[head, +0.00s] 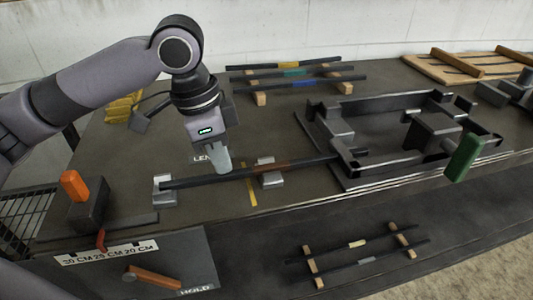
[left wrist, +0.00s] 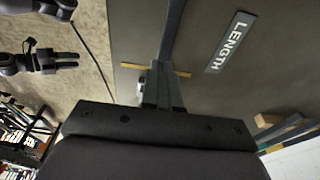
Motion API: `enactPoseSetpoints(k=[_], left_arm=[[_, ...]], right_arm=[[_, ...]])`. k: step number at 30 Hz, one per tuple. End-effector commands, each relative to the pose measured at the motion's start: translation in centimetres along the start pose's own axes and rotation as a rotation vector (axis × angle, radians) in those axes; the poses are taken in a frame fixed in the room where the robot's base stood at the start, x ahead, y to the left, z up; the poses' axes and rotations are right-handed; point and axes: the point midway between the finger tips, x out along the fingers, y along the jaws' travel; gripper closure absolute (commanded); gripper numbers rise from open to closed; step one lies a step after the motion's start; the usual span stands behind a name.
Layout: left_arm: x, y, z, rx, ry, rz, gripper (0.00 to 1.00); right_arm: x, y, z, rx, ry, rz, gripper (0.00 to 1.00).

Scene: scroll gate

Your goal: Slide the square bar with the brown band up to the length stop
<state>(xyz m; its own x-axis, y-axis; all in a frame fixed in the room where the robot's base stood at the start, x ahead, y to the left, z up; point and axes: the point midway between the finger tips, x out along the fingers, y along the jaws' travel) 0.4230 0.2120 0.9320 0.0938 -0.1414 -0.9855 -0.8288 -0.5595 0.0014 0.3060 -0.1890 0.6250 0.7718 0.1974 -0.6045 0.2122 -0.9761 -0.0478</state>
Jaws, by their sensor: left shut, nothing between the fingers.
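The dark square bar (head: 220,178) with the brown band (head: 270,167) lies across two grey supports (head: 163,191), its right end at the dark gate frame (head: 345,160). My left gripper (head: 222,168) is shut and empty, its tips pointing down just behind or at the bar; contact cannot be told. In the left wrist view the fingers (left wrist: 161,90) are together, with the bar (left wrist: 172,30) running up beyond them. The length stop is not clearly identifiable. A dark gripper, probably my right (left wrist: 66,60), shows small in the left wrist view; its opening is unclear.
A black block with an orange handle (head: 74,185) stands left, beside a centimetre scale (head: 105,252). A yellow line (head: 249,185) crosses under the bar. Other banded bars lie on wooden racks behind (head: 290,72) and in front (head: 358,250). A green handle (head: 465,157) stands right.

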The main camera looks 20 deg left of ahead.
Motion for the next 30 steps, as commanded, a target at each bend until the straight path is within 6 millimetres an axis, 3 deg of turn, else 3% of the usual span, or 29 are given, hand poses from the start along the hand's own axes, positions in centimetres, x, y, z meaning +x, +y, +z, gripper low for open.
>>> enactPoseSetpoints(k=[15,17,21,30], left_arm=[[1.4,0.1,-8.1,0.001,0.0,-0.002,1.0],[2.5,0.0,-7.5,-0.001,-0.003,-0.002,1.0],[2.6,0.0,-7.5,-0.002,-0.002,0.0,1.0],[3.2,0.0,-7.2,-0.002,-0.008,0.001,1.0]], right_arm=[[0.2,0.1,-0.3,-0.002,0.008,0.001,0.57],[0.5,0.1,0.0,-0.002,0.009,0.001,0.57],[-0.2,0.1,-1.1,-0.007,0.013,0.002,0.57],[-0.1,0.3,-0.9,-0.01,0.013,0.005,0.57]])
